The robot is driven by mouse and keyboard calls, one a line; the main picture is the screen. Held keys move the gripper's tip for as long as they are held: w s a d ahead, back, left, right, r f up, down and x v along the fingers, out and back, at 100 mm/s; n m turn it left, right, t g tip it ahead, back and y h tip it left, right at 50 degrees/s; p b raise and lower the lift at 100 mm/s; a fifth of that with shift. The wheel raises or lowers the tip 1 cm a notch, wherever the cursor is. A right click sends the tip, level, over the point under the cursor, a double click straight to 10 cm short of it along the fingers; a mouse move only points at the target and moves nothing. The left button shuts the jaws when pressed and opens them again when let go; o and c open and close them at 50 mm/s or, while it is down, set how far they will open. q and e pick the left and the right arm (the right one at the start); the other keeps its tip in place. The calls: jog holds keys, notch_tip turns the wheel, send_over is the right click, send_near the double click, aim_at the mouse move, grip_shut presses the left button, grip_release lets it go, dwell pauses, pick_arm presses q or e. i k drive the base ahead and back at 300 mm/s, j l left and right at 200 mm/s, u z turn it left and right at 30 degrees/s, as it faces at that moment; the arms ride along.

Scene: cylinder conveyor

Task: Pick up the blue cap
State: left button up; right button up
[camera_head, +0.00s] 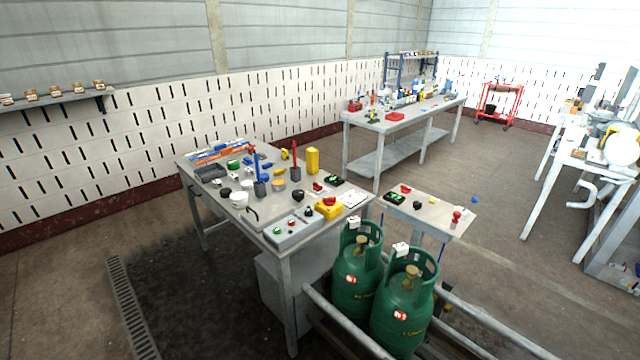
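No object is clearly recognisable as the blue cap. A small blue piece (474,200) shows at the far right edge of the small side table; it is too small to tell what it is. Several other small blue items, such as one blue piece (265,164), lie on the large grey workbench. Neither of my grippers is in view.
The workbench (215,208) is crowded with tools, boxes and buttons. The small side table (436,213) holds a few small items. Grey rails (490,325) run around the cylinders. A long bench (375,124) and a red cart (497,104) stand behind. Floor at left is clear.

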aim_at(264, 177)
jog(key=i+j+u, duration=0.75)
jog(key=i, duration=0.2)
jog(key=i+j+u, duration=0.2)
jog(key=i, duration=0.6)
jog(key=i+j+u, duration=0.2)
jog(key=i, duration=0.6)
jog(key=i+j+z, duration=0.1)
jog(key=i+z, duration=0.4)
jog(key=i+j+z, duration=0.2)
jog(key=i+z, duration=0.15)
jog(key=z, duration=0.15)
jog(key=i+j+z, duration=0.3)
jog(key=z, duration=0.15)
jog(key=i+j+z, duration=0.25)
jog(key=j+z, duration=0.25)
jog(key=j, duration=0.15)
